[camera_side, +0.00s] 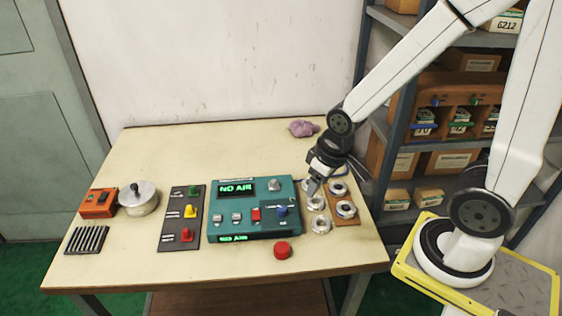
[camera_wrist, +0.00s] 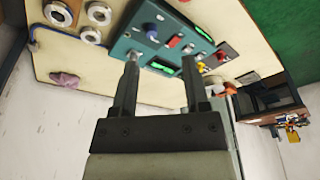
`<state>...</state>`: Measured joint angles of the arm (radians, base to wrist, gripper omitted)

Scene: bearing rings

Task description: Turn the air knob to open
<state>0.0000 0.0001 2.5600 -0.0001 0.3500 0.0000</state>
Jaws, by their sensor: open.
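A teal control box (camera_side: 225,228) stands on the table, with lit green displays, the upper one reading "NO AIR". A blue knob (camera_side: 282,210) sits on its dark right-hand plate, and a grey knob (camera_side: 274,185) sits at its upper right. The labels are too small to tell which is the air knob. The box also shows in the wrist view (camera_wrist: 122,46), with the blue knob (camera_wrist: 151,28) beyond my fingers. My gripper (camera_side: 313,188) is open and empty, above the rings just right of the box. Its two fingers (camera_wrist: 158,72) stand apart in the wrist view.
Several metal rings (camera_side: 321,225) lie under and beside my gripper, some on a brown board (camera_side: 345,221). A red button (camera_side: 282,250) stands in front of the box. A dark switch panel (camera_side: 168,236), a lidded pot (camera_side: 138,200) and a purple cloth (camera_side: 303,128) are elsewhere.

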